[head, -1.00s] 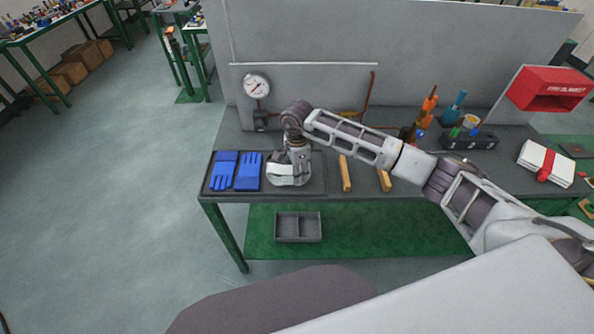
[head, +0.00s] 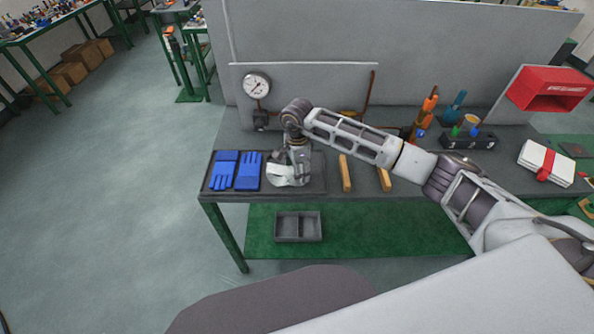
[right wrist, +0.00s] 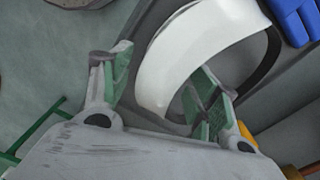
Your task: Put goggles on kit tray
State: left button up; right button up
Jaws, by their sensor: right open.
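The goggles show in the right wrist view as a broad white curved shell (right wrist: 190,50) with a dark strap on the right side. The goggles appear to rest on the tray surface. My left gripper is not in view.
Blue gloves (head: 236,170) lie at the tray's left. Two wooden-coloured bars (head: 345,173) lie to its right. A pressure gauge (head: 257,86) stands behind. A grey divided box (head: 298,227) sits on the lower green shelf. Red-strapped white packs (head: 545,163) lie far right.

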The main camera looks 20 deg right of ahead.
notch_tip(320, 180, up, 12)
jog(key=b, duration=0.2)
jog(key=shift+f, duration=0.2)
dwell(0.8)
